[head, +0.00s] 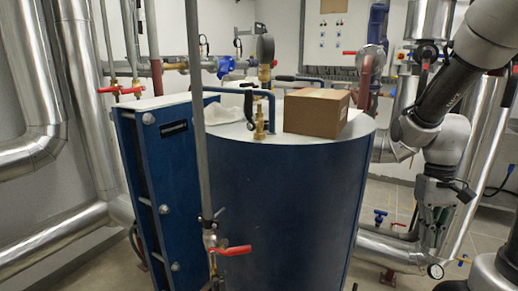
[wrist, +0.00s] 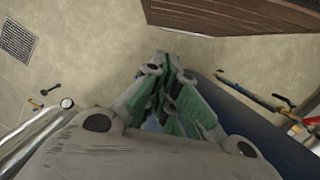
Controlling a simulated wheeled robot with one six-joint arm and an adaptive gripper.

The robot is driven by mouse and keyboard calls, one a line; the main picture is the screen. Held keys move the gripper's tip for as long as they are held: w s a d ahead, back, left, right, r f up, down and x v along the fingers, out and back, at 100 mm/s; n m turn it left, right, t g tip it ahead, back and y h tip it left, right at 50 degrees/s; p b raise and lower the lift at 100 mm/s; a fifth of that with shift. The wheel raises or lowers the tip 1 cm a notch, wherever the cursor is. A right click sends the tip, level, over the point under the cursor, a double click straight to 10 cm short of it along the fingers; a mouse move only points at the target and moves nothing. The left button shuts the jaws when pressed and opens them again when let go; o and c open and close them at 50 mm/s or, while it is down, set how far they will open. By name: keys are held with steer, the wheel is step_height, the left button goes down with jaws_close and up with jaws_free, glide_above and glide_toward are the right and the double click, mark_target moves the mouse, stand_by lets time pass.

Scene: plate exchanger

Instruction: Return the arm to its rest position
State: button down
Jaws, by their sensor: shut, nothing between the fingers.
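My gripper (head: 434,236) hangs at the right of the head view, fingers pointing down, to the right of the blue tank and in front of silver pipes. In the wrist view its green-padded fingers (wrist: 168,70) are together with nothing held between them. My grey arm comes in from the upper right and bends down to the gripper. No marker of a rest position shows.
The blue tank (head: 285,200) fills the middle, with a cardboard box (head: 316,112) and a white cloth (head: 225,114) on top. A red-handled valve (head: 232,250) stands in front. Silver pipes (head: 385,247) run low near my gripper. The wrist view shows tiled floor with a drain grate (wrist: 17,41).

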steer(key=s+a+r+t, duration=0.2)
steer(key=s+r+t, duration=0.1)
steer(key=r, duration=0.4)
steer(key=s+a+r+n+t, duration=0.1)
steer(key=s+r+t, duration=0.2)
steer(key=r, duration=0.4)
steer(key=shift+s+a+n+t, duration=0.3)
steer(key=shift+a+t, duration=0.1)
steer(key=shift+t, duration=0.1)
